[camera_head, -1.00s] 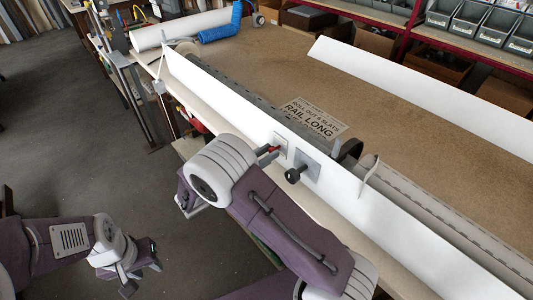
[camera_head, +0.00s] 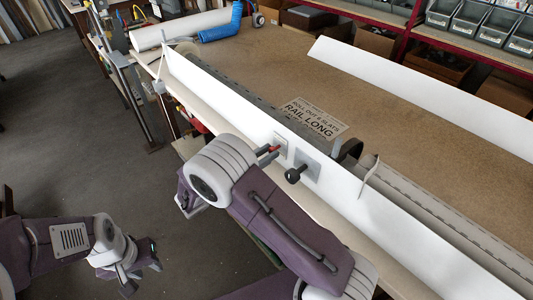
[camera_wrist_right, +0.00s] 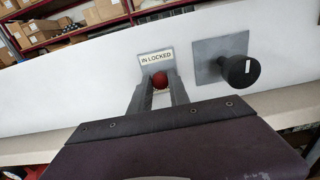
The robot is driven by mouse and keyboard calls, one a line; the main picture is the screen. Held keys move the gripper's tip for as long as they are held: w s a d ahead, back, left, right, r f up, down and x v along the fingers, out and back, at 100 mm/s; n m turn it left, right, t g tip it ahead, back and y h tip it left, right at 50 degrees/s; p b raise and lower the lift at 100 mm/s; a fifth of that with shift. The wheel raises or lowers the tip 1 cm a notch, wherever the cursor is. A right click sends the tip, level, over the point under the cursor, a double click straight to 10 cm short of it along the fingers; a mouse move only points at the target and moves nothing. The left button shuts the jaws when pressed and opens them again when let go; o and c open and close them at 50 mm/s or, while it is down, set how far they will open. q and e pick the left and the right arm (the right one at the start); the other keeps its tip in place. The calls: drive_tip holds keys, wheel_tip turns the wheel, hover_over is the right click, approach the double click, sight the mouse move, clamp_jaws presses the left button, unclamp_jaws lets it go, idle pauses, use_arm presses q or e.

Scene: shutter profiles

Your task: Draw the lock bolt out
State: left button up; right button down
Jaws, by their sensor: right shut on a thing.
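The lock bolt shows as a red round knob (camera_wrist_right: 160,79) in the right wrist view, under a label reading "IN LOCKED" (camera_wrist_right: 157,57) on the white panel. My right gripper (camera_wrist_right: 160,92) has its two fingers closed on either side of the knob. In the head view the right gripper (camera_head: 268,154) reaches the white panel (camera_head: 225,105) at a small plate, with a bit of red between its fingers. The bolt's shaft is hidden. My left gripper (camera_head: 143,279) hangs at the lower left, its fingers apart and empty, far from the panel.
A black knob (camera_head: 294,174) on a grey square plate (camera_wrist_right: 221,59) sits just right of the bolt. A board with printed text (camera_head: 313,117) lies behind the panel on the brown table (camera_head: 370,120). A blue roll (camera_head: 222,31) lies at the back.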

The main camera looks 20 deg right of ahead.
drive_tip(key=shift+a+r, duration=0.1)
idle(0.4)
drive_tip(key=shift+p+v, duration=0.6)
drive_tip(key=shift+v, duration=0.3)
drive_tip(key=shift+s+a, duration=0.1)
drive_tip(key=shift+a, duration=0.15)
drive_tip(key=c, duration=1.2)
unclamp_jaws()
drive_tip(key=shift+a, duration=0.1)
drive_tip(key=shift+c, duration=0.2)
